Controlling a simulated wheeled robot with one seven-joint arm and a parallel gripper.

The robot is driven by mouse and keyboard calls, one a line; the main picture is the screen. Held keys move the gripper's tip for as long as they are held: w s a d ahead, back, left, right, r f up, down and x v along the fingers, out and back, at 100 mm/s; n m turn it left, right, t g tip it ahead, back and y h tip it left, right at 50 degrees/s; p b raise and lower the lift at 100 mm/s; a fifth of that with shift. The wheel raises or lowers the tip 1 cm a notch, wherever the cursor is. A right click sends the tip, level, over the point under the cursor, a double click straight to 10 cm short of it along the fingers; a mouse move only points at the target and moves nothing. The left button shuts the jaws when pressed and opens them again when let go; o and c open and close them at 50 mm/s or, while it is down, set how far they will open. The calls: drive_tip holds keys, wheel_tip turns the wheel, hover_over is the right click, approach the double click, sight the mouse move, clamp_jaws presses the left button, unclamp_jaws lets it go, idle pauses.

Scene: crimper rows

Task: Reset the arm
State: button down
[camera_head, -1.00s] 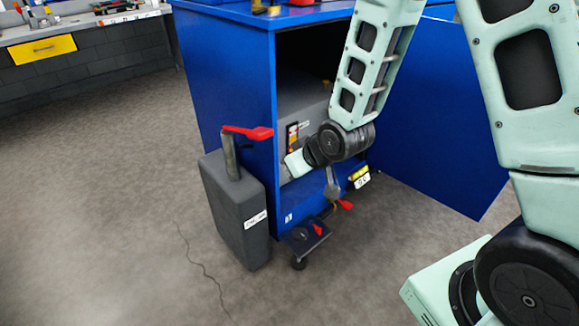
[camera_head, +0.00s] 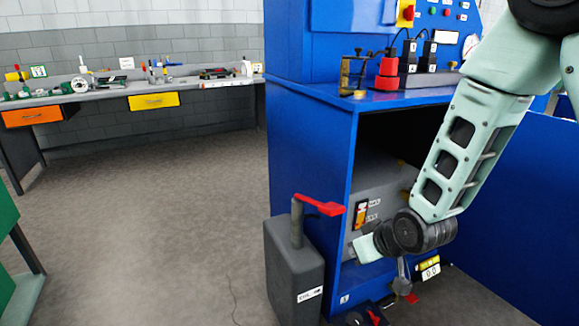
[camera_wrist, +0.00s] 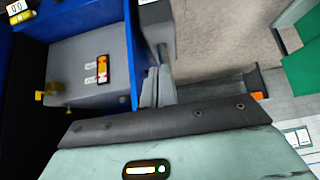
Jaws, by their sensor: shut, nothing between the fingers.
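My arm comes down from the upper right in the head view. Its pale green hand (camera_head: 369,248) is in front of the opening of the blue cabinet (camera_head: 312,170), just below an orange switch (camera_head: 361,215) on a grey box inside. In the wrist view, the pale green hand housing (camera_wrist: 200,155) and a dark bar (camera_wrist: 165,120) fill the bottom. Beyond them are the grey box (camera_wrist: 75,60) and the switch (camera_wrist: 103,69).
A dark grey block (camera_head: 293,270) with a red-handled lever (camera_head: 320,206) stands beside the cabinet's left front corner. The blue door (camera_head: 520,220) is open on the right. A workbench (camera_head: 100,92) stands at the back left. The floor (camera_head: 150,210) at left is clear.

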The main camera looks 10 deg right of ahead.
drive_tip(key=s+a+r+n+g+h, duration=0.1)
drive_tip(key=s+a+r+g, duration=0.2)
drive_tip(key=s, duration=0.5)
drive_tip(key=s+a+r+n+g, duration=0.2)
drive_tip(key=s+r, duration=0.2)
drive_tip(key=s, duration=0.5)
drive_tip(key=s+a+r+n+g+h, duration=0.1)
drive_tip(key=s+a+r+g, duration=0.2)
drive_tip(key=s, duration=0.5)
wheel_tip(320, 180, up, 16)
drive_tip(key=p, duration=1.5)
drive_tip(key=shift+s+d+r+t, duration=0.15)
drive_tip(key=shift+s+d+t, duration=0.15)
drive_tip(key=shift+s, duration=0.15)
drive_tip(key=shift+a, duration=0.1)
